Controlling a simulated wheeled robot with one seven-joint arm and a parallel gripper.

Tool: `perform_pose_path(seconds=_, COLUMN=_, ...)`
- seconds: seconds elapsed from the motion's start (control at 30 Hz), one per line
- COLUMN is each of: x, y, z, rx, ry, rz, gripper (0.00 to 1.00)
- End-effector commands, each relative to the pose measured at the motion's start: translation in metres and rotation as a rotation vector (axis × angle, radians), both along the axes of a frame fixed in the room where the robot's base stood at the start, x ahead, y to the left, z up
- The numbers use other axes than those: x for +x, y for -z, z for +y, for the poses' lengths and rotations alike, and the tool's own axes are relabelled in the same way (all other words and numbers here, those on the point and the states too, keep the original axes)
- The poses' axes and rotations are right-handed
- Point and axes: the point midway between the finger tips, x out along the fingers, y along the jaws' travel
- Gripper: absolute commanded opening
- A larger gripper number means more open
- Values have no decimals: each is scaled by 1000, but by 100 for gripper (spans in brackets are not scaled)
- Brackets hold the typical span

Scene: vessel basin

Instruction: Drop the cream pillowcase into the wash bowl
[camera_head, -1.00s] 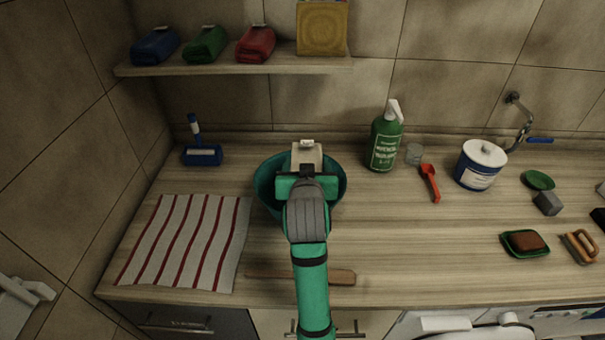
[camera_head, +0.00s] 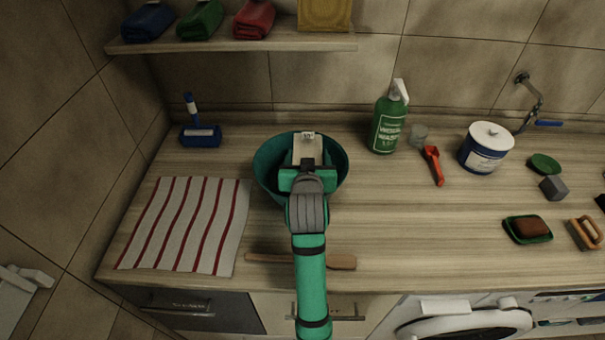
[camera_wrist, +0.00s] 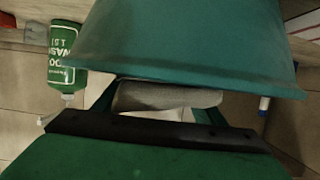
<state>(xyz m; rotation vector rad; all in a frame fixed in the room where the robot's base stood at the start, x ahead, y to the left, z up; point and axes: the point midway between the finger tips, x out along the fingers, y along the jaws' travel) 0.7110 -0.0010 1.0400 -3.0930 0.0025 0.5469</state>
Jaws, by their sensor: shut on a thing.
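The cream pillowcase (camera_head: 305,151) is a small folded bundle with a white tag. My gripper (camera_head: 307,170) is shut on it, and its fingers also show on both sides of the cloth in the wrist view (camera_wrist: 160,108). The wash bowl (camera_head: 268,167) is a deep teal bowl on the counter. In the head view the pillowcase lies across the bowl's opening; its exact height over the rim is hard to tell. The bowl (camera_wrist: 190,45) fills the top of the wrist view, close to the cloth. My gripper and arm hide the bowl's near side and much of its inside.
A striped cloth (camera_head: 190,225) lies left of the bowl, and a wooden utensil (camera_head: 340,262) lies in front. A shelf (camera_head: 235,43) with folded cloths hangs above.

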Motion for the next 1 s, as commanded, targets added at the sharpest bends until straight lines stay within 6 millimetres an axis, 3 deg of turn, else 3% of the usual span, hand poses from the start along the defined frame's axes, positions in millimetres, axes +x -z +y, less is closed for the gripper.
perform_pose_path(seconds=0.27, x=0, y=0, z=1, rx=0, ry=-2, rz=-1, gripper=35)
perform_pose_path(seconds=0.3, x=0, y=0, z=1, rx=0, ry=-2, rz=-1, gripper=69)
perform_pose_path(seconds=0.4, x=0, y=0, z=1, rx=0, ry=-2, rz=-2, gripper=86)
perform_pose_path(seconds=0.77, x=-5, y=-1, z=1, rx=1, ry=-2, rz=0, gripper=86)
perform_pose_path(seconds=1.0, x=-39, y=-14, z=1, rx=1, ry=-2, rz=-2, gripper=86)
